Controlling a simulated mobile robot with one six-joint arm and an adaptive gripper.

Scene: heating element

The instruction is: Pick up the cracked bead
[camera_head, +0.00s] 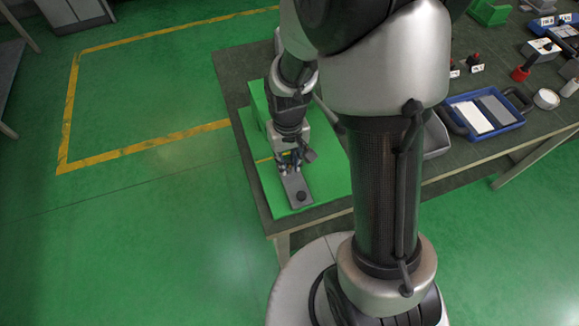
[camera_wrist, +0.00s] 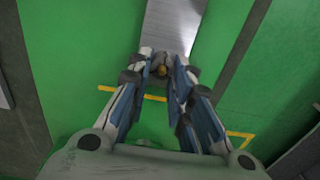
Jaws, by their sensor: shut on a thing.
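My gripper (camera_head: 290,162) is low over the green mat (camera_head: 330,180), at the far end of a narrow grey plate (camera_head: 294,184). The grey plate (camera_wrist: 172,25) runs just beyond the fingertips. I cannot tell whether the bead touches the plate.
A green block (camera_head: 255,103) stands left of my arm. A blue tray (camera_head: 484,112) and several tools lie on the dark table (camera_head: 228,66) to the right. The mat left of the plate is clear.

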